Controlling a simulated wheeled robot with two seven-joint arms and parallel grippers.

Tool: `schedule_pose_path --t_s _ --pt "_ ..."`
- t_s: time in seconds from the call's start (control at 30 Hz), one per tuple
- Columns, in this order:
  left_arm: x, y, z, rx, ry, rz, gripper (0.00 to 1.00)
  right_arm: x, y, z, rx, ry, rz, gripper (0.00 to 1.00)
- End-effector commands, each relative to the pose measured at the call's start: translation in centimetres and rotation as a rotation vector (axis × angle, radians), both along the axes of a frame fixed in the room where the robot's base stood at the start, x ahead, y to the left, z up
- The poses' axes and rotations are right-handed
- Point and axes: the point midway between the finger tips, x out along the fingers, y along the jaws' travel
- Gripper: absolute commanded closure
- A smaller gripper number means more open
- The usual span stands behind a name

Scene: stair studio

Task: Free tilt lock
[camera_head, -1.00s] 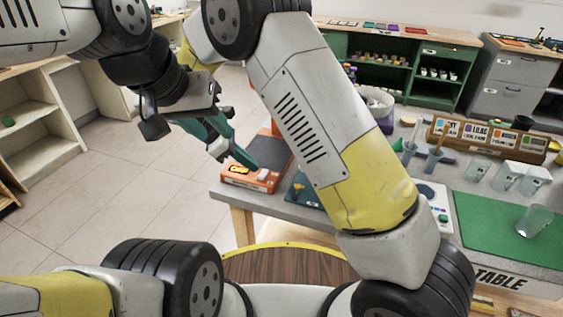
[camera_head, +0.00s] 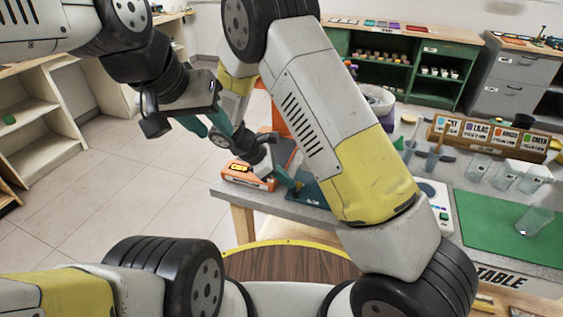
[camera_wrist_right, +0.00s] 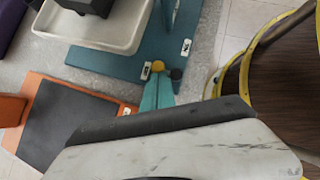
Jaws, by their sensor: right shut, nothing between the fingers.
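An orange-edged unit with a dark top (camera_head: 248,176) sits at the bench's near left corner; it also shows in the right wrist view (camera_wrist_right: 62,125). Beside it lies a teal base plate (camera_head: 312,190), with a white tray above it in the wrist view (camera_wrist_right: 100,20). A small yellow knob (camera_wrist_right: 157,66) and a black knob (camera_wrist_right: 176,73) show at the tips of my right gripper (camera_wrist_right: 160,86). Its teal fingers are shut and hold nothing; whether they touch the knobs is unclear. My left gripper (camera_head: 206,122) hangs left of the bench, clear of it; its finger gap is unclear.
Cups (camera_head: 480,165), a labelled wooden rack (camera_head: 490,135) and a green mat (camera_head: 495,225) occupy the bench's right side. My right arm hides part of the bench. The floor at left is clear.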

Motion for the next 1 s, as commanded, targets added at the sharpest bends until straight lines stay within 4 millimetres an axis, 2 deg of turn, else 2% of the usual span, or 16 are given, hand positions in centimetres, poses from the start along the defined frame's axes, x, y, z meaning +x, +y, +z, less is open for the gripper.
schedule_pose_path --t_s 0.37,1.0 --pt "0.00 0.00 0.00 0.000 0.000 0.000 0.64 0.04 0.01 0.01 0.001 -0.001 -0.007 1.00" --pt "0.00 0.00 0.00 0.000 0.000 0.000 0.64 0.33 -0.26 0.00 0.000 0.000 -0.119 1.00"
